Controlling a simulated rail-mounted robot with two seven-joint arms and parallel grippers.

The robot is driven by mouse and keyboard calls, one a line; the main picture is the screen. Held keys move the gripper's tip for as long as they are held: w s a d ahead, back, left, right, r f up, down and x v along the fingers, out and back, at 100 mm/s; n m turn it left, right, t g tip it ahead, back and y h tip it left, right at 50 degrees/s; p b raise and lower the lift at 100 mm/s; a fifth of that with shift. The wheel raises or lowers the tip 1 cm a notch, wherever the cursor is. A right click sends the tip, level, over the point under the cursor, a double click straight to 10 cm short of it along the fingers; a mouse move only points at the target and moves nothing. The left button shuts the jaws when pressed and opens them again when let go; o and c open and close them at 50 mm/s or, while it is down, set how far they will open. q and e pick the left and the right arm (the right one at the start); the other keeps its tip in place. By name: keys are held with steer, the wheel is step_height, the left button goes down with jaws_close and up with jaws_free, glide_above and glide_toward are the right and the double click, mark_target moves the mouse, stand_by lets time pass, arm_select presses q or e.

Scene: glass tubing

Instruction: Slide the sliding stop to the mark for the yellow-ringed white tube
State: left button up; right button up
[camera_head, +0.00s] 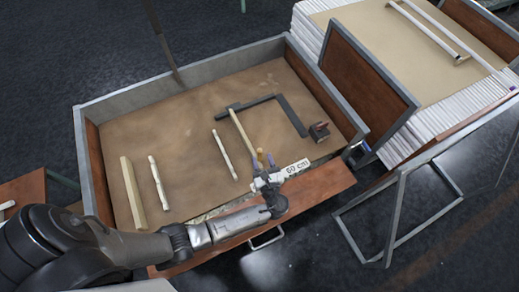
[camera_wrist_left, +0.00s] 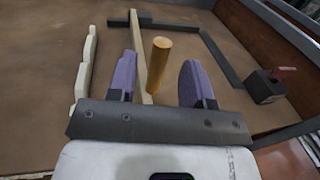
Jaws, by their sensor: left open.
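My left gripper (camera_head: 264,168) is near the front edge of the work surface, over the end of a pale wooden strip (camera_head: 240,128). In the left wrist view its two purple fingers (camera_wrist_left: 156,82) are apart. An upright yellow-brown peg (camera_wrist_left: 159,62) shows between them and nothing is gripped. I cannot tell whether this peg belongs to the sliding stop. Two pale tubes lie to the left, one nearer the strip (camera_head: 224,155) and one farther left (camera_head: 158,183). Their rings are too small to tell. The right gripper is not in view.
A dark angled bar (camera_head: 290,116) lies at the strip's far end. A dark block with a red part (camera_head: 319,131) stands at the right. A "60 cm" label (camera_head: 297,167) is by the front edge. A beige bar (camera_head: 131,193) lies far left. Grey walls (camera_head: 180,78) border the surface.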

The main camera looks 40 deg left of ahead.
arm_select(q)
steer(key=v, duration=0.8)
stand_by(0.5)
